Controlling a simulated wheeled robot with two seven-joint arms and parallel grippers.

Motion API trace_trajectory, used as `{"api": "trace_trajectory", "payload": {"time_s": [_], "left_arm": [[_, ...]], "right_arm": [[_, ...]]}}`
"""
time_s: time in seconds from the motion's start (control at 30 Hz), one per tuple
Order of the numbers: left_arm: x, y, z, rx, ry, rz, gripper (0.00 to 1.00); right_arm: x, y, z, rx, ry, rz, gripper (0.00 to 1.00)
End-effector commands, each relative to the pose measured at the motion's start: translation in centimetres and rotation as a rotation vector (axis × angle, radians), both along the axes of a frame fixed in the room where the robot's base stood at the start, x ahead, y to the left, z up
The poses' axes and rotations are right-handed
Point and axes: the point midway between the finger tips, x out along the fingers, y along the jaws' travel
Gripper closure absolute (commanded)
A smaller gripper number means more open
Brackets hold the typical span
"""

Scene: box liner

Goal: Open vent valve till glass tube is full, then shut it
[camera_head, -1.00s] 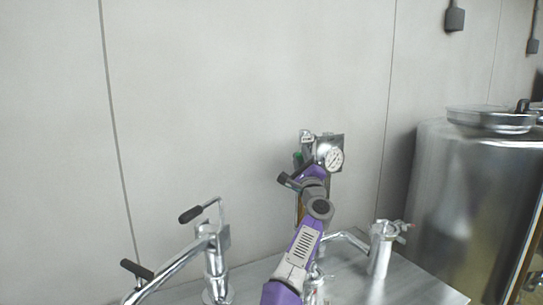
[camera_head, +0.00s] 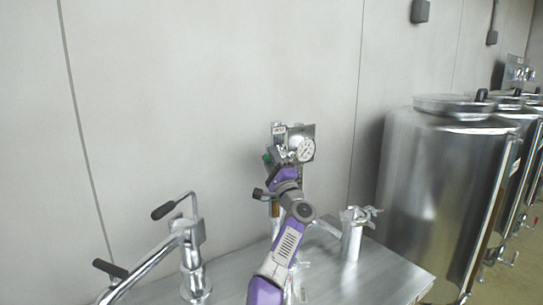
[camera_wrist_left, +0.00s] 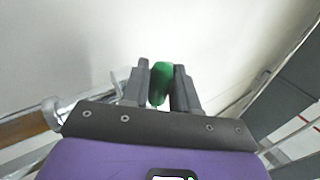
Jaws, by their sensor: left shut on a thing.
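The green vent valve handle (camera_wrist_left: 160,84) stands between the two dark fingers of my left gripper (camera_wrist_left: 161,88) in the left wrist view. The gripper is shut on it. In the head view my left gripper (camera_head: 273,160) is at the valve fitting beside the round gauge (camera_head: 306,150), and only a small green bit (camera_head: 266,157) shows. A narrow amber length of what looks like the glass tube (camera_head: 275,209) shows below, behind my purple arm. Its fill level cannot be read, since the arm hides most of it. My right gripper is not in view.
A metal bench (camera_head: 375,270) carries a lever-handled fitting (camera_head: 190,250) at left and a short capped metal post (camera_head: 352,235) at right. Large steel tanks (camera_head: 440,190) stand on the right. A pale panelled wall (camera_head: 200,80) is close behind.

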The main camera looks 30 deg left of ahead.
Motion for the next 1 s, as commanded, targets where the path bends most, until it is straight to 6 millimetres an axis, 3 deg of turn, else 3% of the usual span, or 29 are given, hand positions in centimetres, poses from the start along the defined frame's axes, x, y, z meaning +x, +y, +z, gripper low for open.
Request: {"api": "trace_trajectory", "payload": {"time_s": [0.03, 0.67, 0.7, 0.8, 1.0], "left_arm": [[0.35, 0.03, -0.71, -0.007, 0.004, -0.005, 1.00], [-0.03, -0.20, -0.16, -0.007, -0.028, -0.005, 1.00], [-0.04, -0.20, -0.14, -0.007, -0.029, -0.005, 0.70], [-0.07, -0.21, -0.08, -0.007, -0.030, -0.005, 0.55], [-0.12, -0.21, 0.03, -0.007, -0.032, -0.006, 0.54]], "right_arm": [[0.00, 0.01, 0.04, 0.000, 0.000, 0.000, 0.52], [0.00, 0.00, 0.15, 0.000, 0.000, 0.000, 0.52], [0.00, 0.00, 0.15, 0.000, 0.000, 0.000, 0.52], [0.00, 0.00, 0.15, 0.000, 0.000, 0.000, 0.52], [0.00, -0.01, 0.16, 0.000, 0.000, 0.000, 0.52]]}}
